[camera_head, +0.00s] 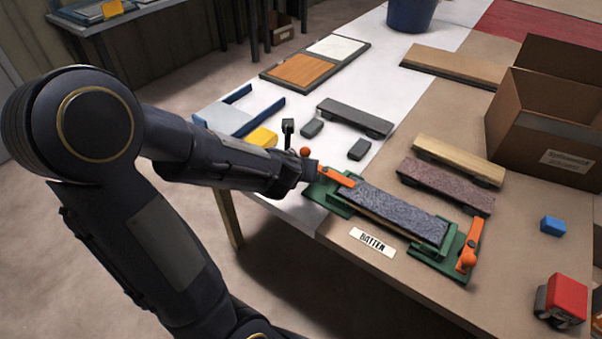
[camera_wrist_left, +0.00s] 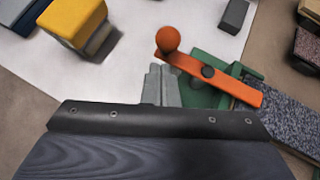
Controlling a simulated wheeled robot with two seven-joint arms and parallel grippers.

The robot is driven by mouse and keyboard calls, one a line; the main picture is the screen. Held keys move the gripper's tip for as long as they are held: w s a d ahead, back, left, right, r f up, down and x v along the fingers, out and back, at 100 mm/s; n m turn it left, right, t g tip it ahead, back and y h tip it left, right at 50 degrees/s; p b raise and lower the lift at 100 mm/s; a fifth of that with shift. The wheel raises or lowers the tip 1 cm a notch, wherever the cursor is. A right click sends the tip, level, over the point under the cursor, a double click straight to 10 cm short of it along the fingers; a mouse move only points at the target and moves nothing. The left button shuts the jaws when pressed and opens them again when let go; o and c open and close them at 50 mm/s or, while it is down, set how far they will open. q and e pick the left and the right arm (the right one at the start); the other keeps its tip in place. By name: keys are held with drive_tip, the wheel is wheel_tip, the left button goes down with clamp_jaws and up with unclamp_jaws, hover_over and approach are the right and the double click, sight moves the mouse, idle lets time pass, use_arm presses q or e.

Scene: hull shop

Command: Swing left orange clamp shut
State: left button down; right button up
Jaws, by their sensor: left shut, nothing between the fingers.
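The left orange clamp (camera_head: 338,177) sits on the left end of a green fixture (camera_head: 452,262). In the left wrist view, its orange lever (camera_wrist_left: 232,85) runs from an orange ball knob (camera_wrist_left: 168,38) past a dark pivot, and its far end appears to lie over the end of a grey speckled board (camera_head: 390,212). My left gripper (camera_head: 308,172) is shut and empty, close beside this clamp. In the left wrist view its fingertips (camera_wrist_left: 165,86) are just below the lever; contact is unclear. The right orange clamp (camera_head: 472,238) lies across the fixture's other end. My right gripper is out of view.
A yellow block (camera_head: 262,137) and small grey blocks (camera_head: 311,128) are nearby. A cardboard box (camera_head: 550,135) stands right; a red block (camera_head: 566,298) is front right.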

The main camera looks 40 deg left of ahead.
use_arm(q)
drive_tip(key=shift+w+a+b, duration=0.3)
drive_tip(key=shift+w+a, duration=0.1)
drive_tip(key=shift+w, duration=0.15)
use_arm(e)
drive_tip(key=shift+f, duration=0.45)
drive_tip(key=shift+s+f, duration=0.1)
